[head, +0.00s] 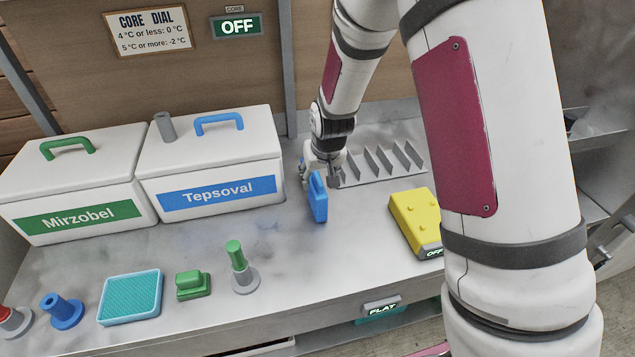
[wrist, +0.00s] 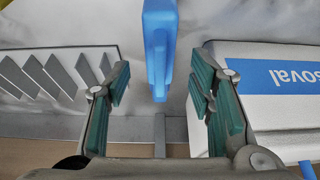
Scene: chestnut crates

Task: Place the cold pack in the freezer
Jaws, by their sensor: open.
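A blue flat pack with a loop-like top (head: 319,199), which looks like the cold pack, stands upright on the metal counter right of the Tepsoval box. My gripper (head: 322,174) is at its upper end, reaching from the back. In the wrist view the blue pack (wrist: 160,40) lies between my open fingers (wrist: 161,85), with a gap on each side. The fingers hide part of the pack in the head view. I cannot tell which thing is the freezer.
White lidded boxes, Mirzobel (head: 70,190) and Tepsoval (head: 210,165), stand left. A slotted metal rack (head: 385,165) is behind right. A yellow device marked OFF (head: 413,219) lies right. A teal pad (head: 130,297), green block (head: 193,285) and green-topped peg (head: 240,268) line the front.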

